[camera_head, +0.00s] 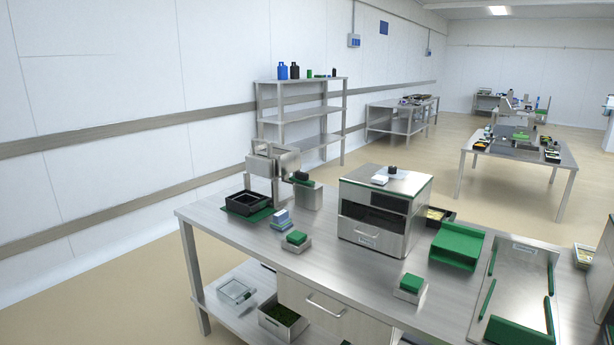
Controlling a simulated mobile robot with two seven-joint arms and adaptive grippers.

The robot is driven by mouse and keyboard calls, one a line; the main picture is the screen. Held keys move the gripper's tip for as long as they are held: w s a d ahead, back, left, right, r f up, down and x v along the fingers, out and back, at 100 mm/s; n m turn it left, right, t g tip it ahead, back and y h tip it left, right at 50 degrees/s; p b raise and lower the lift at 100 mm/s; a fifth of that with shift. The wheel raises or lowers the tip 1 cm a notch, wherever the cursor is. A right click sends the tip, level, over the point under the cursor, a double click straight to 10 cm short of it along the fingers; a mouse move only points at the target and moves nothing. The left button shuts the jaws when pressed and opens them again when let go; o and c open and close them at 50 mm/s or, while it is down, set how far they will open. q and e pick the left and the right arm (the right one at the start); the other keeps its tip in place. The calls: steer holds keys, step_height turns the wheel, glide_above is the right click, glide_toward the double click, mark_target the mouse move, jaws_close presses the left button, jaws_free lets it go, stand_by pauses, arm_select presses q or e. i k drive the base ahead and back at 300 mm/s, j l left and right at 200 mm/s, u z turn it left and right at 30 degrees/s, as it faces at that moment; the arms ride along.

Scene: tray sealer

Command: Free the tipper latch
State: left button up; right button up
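A metal stand with a raised bucket-like head (272,160) rises from the back left of the steel table; it looks like the tipper. A green part shows at the right side of its head. I cannot make out the latch at this size. A black tray (246,204) sits on a green mat below the head. A boxy steel machine (385,208) with a dark front opening and a drawer stands at the table's middle; it looks like the sealer. Neither of my grippers is in view.
The steel table (345,270) also bears a blue-and-white stack (281,219), small green-topped blocks (296,240) (411,284), and a green tray (457,245). A steel panel with green strips (515,285) lies at the right. Shelves stand behind; the table's left front is clear.

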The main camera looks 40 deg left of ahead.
mark_target(302, 178)
steer(key=j+z, duration=0.35)
steer(key=j, duration=0.15)
steer(key=j+z, duration=0.75)
steer(key=j, duration=0.25)
